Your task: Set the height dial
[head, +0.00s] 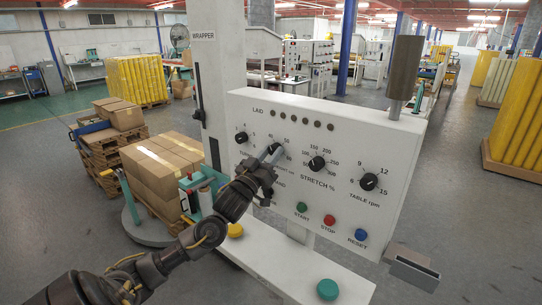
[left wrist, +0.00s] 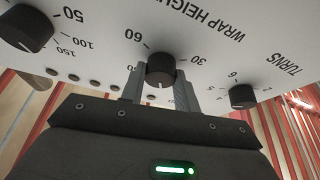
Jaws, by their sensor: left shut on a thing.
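The height dial (left wrist: 161,70) is a black round knob on a white panel, under the upside-down label WRAP HEIGHT in the left wrist view. A white pointer line on it points toward the bottom of that view. My left gripper (left wrist: 160,90) is shut on it, with one grey finger on each side of the knob. In the head view my left gripper (head: 267,158) reaches the panel from the lower left, and its fingers partly cover the dial (head: 275,149) and its scale. My right gripper is not in view.
The control panel (head: 330,115) also carries a turns knob (head: 241,137), a stretch knob (head: 317,163) and a table rpm knob (head: 368,182). Below are green START (head: 302,207), red STOP (head: 329,220) and blue RESET (head: 361,235) buttons. Stacked boxes (head: 165,165) stand left.

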